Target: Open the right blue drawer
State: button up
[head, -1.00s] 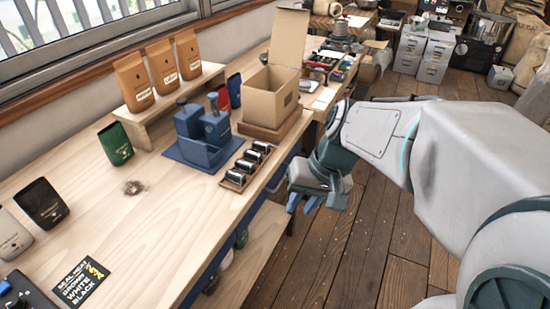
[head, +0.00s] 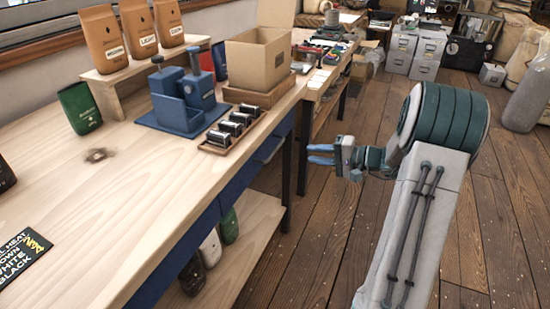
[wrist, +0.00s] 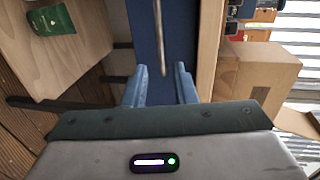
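The right blue drawer (head: 262,158) is in the front of the wooden workbench, under the tabletop near the far leg. It looks closed. In the wrist view the blue front (wrist: 145,35) fills the upper middle, with a thin metal bar handle (wrist: 161,40) across it. My gripper (head: 320,155) is open and empty, out over the floor to the right of the bench, its blue fingers pointing at the drawer front. In the wrist view the two fingers (wrist: 160,88) are spread, and the handle's end lies in line with the gap between them, apparently still apart from them.
The tabletop (head: 150,185) holds a blue tamping stand (head: 185,100), a tray of small jars (head: 233,128) and a cardboard box (head: 258,60) near the edge. A lower shelf (head: 255,225) with bags juts under the drawers. The dark bench leg (head: 287,165) stands close by.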

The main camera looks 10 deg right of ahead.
aim_at(275, 149)
jog(key=b+x, duration=0.1)
jog(key=x, duration=1.2)
jog(key=shift+w+a, duration=0.1)
jog(key=shift+a, duration=0.15)
grip_shut()
